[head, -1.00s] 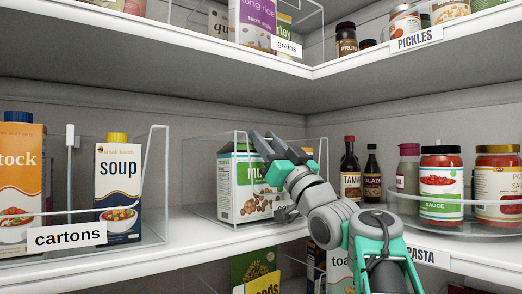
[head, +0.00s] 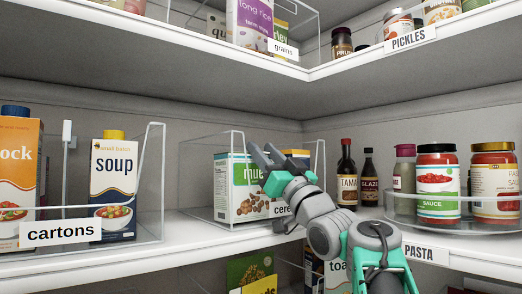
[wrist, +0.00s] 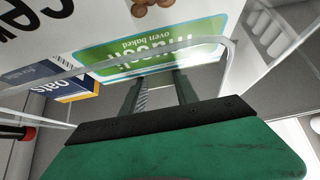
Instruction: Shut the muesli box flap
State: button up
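The muesli box (head: 236,196) stands upright in the clear cereal bin on the middle shelf, white with a green label. Its top edge looks level in the head view, and no raised flap shows there. In the wrist view the muesli box (wrist: 150,50) appears upside down at the top, and its top flap cannot be made out. My gripper (head: 263,150) is at the upper right of the box front, fingers pointing up and left. In the wrist view the two fingers of my gripper (wrist: 161,84) are apart with nothing between them.
The clear bin (head: 192,178) has a wall and front rim near my gripper. An oats box (wrist: 75,90) stands beside the muesli. Sauce bottles (head: 347,175) and jars (head: 437,180) stand right, cartons (head: 112,185) left. The upper shelf (head: 330,68) overhangs.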

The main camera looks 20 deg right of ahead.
jog(key=shift+o, duration=1.6)
jog(key=shift+a+r, duration=0.1)
jog(key=shift+r, duration=0.05)
jog(key=shift+s, duration=0.1)
jog(key=b+v, duration=0.1)
jog(key=v, duration=0.6)
jog(key=shift+s+f, duration=0.25)
jog(key=shift+f, duration=0.05)
